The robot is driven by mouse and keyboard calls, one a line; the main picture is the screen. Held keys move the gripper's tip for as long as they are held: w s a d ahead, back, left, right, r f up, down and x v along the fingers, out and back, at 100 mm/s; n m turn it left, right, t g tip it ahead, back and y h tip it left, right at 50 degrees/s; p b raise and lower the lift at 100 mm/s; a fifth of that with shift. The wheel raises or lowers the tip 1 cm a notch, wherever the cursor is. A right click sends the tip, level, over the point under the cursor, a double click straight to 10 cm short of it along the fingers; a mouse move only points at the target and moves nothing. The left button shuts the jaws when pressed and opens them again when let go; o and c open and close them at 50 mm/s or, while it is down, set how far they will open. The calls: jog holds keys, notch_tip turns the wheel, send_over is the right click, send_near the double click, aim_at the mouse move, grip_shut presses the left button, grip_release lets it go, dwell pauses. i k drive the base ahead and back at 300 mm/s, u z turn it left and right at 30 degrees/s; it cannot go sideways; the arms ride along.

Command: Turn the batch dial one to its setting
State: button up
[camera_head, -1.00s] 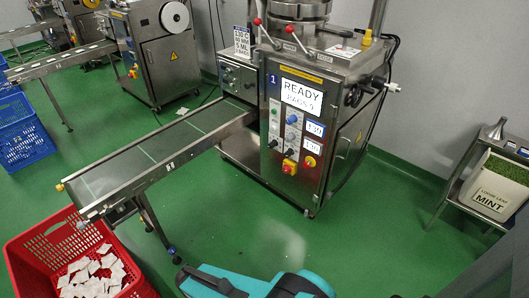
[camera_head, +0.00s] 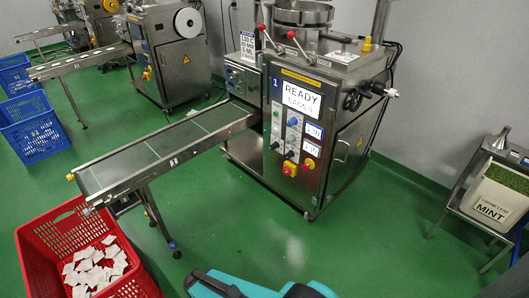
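Packing machine one (camera_head: 347,165) stands upright in the middle, marked with a blue "1". Its front panel has a screen (camera_head: 301,99) reading "READY" with a smaller, blurred line below. Under the screen are a blue knob (camera_head: 292,122), small dark knobs (camera_head: 289,154) and two blue-framed displays (camera_head: 314,132). I cannot tell which knob is the batch dial, nor read its setting. A red and yellow stop button (camera_head: 290,169) sits low on the panel. My gripper is not in view; a teal and black part of my own body shows at the bottom edge.
A conveyor (camera_head: 150,150) sticks out from the machine to the left, ending above a red crate (camera_head: 35,255) of teabags. A second machine (camera_head: 180,70) and blue crates (camera_head: 35,135) stand back left. A rack with a mint bin (camera_head: 490,212) is right. Green floor before the machine is clear.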

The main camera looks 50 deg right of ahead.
aim_at(276, 144)
jog(key=z, duration=0.15)
jog(key=i, duration=0.95)
jog(key=u, duration=0.05)
